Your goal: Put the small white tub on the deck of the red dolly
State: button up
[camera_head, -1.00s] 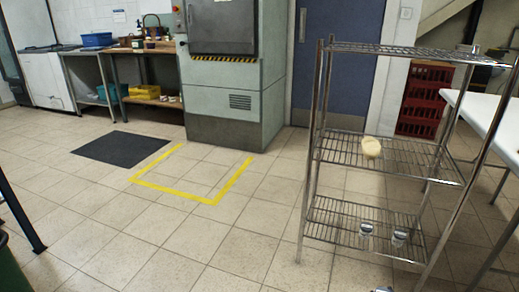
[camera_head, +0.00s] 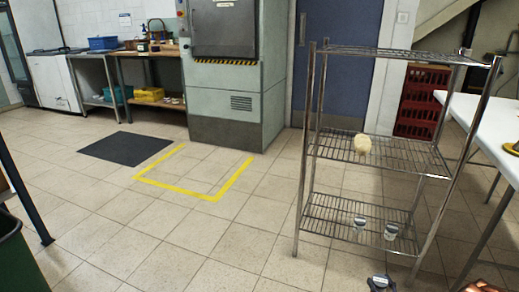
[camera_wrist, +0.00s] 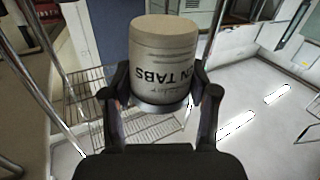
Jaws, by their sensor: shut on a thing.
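My gripper (camera_wrist: 160,97) is shut on a pale, whitish tub (camera_wrist: 160,55) with dark lettering ending in "TABS", which reads upside down in the wrist view. The lettering suits the small white tub. The jaws grip its two sides at the lower part in that view, and it hangs clear of the wire shelves. A dark shape at the bottom edge of the head view looks like part of my arm. I cannot make out a red dolly; only a small reddish patch (camera_head: 480,287) shows at the bottom right edge, too cut off to name.
A white table (camera_head: 485,125) is at right. The tiled floor left of the rack is open.

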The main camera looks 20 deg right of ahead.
jog(key=w+a+r+y, duration=0.1)
jog(key=w+a+r, duration=0.1)
jog(key=w+r, duration=0.45)
jog(key=w+a+r, duration=0.3)
jog(key=w+r, duration=0.1)
jog(key=w, duration=0.6)
jog(key=w+a+r+n, duration=0.1)
jog(key=w+a+r, duration=0.9)
jog(key=r, duration=0.2)
jog(key=w+a+r+y, duration=0.1)
jog(key=a+r, duration=1)
jog(key=a, duration=0.2)
jog(key=w+a+r+y, duration=0.1)
jog(key=w+a+r, duration=0.1)
jog(key=a+r, duration=1.05)
notch_tip(320, 180, up, 34)
jog(key=a+p, duration=0.1)
jog(key=p, duration=3.5)
jog(key=shift+n, duration=0.3)
jog(key=shift+s+r, duration=0.1)
